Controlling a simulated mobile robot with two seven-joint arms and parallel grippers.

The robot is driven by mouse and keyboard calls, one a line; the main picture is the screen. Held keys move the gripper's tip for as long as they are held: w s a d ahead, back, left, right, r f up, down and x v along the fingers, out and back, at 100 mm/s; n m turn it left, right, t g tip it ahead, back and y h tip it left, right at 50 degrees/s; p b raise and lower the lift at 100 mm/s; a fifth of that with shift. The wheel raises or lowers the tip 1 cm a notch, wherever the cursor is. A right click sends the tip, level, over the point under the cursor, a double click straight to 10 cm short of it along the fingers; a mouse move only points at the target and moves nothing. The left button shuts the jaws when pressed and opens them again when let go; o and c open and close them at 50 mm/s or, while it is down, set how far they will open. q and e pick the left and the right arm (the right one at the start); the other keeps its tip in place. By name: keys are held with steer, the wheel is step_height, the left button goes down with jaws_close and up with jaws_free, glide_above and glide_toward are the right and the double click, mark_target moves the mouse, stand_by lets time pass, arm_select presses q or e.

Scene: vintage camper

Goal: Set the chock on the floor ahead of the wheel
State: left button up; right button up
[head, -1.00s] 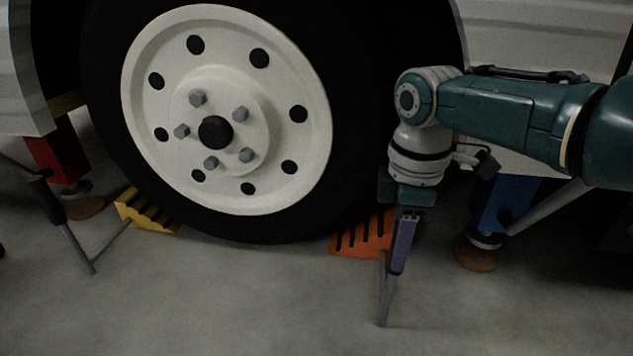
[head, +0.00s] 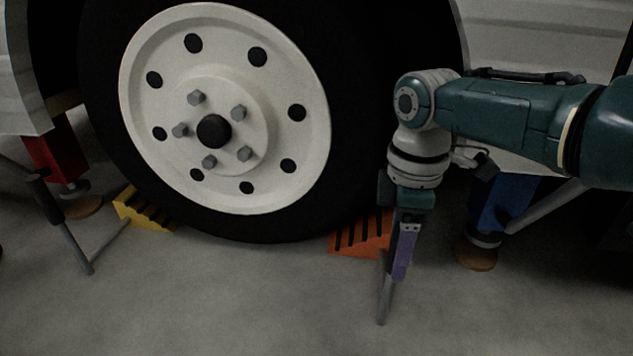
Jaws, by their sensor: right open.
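An orange chock (head: 358,238) with dark slots sits on the floor against the lower right of the wheel (head: 290,200). A yellow chock (head: 143,211) sits on the floor at the wheel's lower left. A grey rod (head: 382,300) runs from the orange chock's right edge toward the viewer. My right gripper (head: 397,276) points down just right of the orange chock, beside the rod. It is open, with one purple finger showing and the other hidden. I cannot tell whether the rod lies between the fingers. My left gripper is out of view.
A red jack leg (head: 62,155) stands at the left, with a bent grey bar (head: 72,245) in front. A blue jack leg (head: 500,205) on a round brown pad (head: 476,255) stands right of my gripper. The floor in front of the wheel is clear.

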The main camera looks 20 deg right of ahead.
steer(key=r+p, duration=1)
steer(key=shift+w+r, duration=0.2)
steer(key=shift+r, duration=0.1)
step_height(320, 180, up, 3)
steer(key=p, duration=0.3)
step_height(320, 180, up, 7)
steer(key=p, duration=0.7)
steer(key=shift+f, duration=0.2)
